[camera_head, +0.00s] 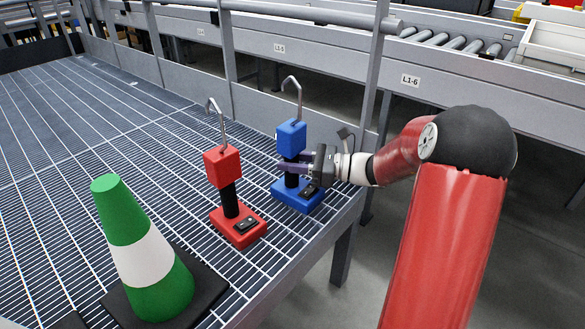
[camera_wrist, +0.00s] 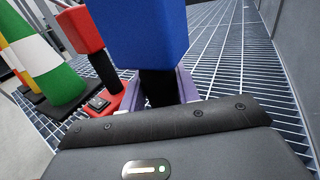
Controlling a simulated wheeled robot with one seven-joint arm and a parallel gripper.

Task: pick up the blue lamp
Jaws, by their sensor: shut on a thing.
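The blue lamp (camera_head: 291,139) stands upright on the grating near the right edge of the catwalk, with a blue head, a black stem, a blue base and a metal hook on top. My gripper (camera_head: 292,165) reaches it from the right, and its fingers are shut on the black stem just under the head. In the wrist view, the blue lamp (camera_wrist: 145,30) fills the top middle, and my gripper's purple fingers (camera_wrist: 160,88) lie on both sides of the stem. The lamp's base is hidden there. In the head view the base appears to rest on the grating.
A similar red lamp (camera_head: 222,167) stands just left of the blue one. A green and white cone (camera_head: 143,255) is at the front left. A railing (camera_head: 300,110) runs behind the lamps, with a roller conveyor (camera_head: 450,41) beyond. Open grating (camera_head: 80,130) lies at the left.

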